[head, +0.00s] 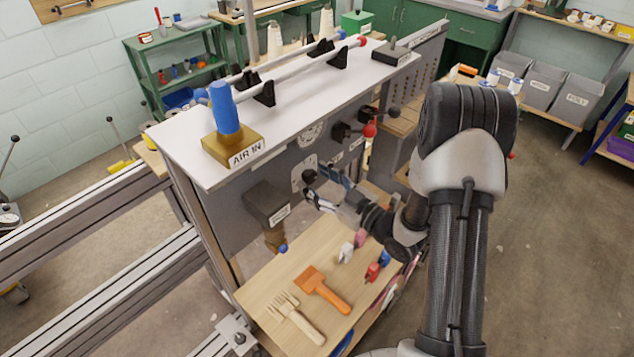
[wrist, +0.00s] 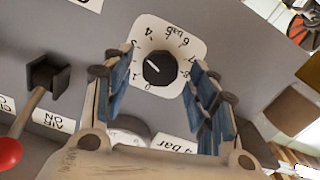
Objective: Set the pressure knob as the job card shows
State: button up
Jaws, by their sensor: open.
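The black pressure knob (wrist: 158,69) sits on a white numbered dial plate (wrist: 198,50) on the grey panel. Its white pointer mark faces upper left in the wrist view, roughly toward the 2 to 3 side; I cannot read the exact setting. My gripper (wrist: 160,76) is open, with its blue-padded fingers on either side of the knob; I cannot tell whether they touch it. In the head view my gripper (head: 322,197) is at the panel front, close to the knob (head: 309,176). I cannot identify a job card.
A red-balled lever (wrist: 9,150) beside an "AIR ON" label is left in the wrist view. A dark box (head: 266,203) juts from the panel. Floor at right is open.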

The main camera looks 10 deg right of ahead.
jog(key=shift+w+a, duration=0.15)
jog(key=shift+w, duration=0.1)
jog(key=shift+c, duration=0.4)
jog(key=c, duration=0.9)
jog(key=shift+c, duration=0.4)
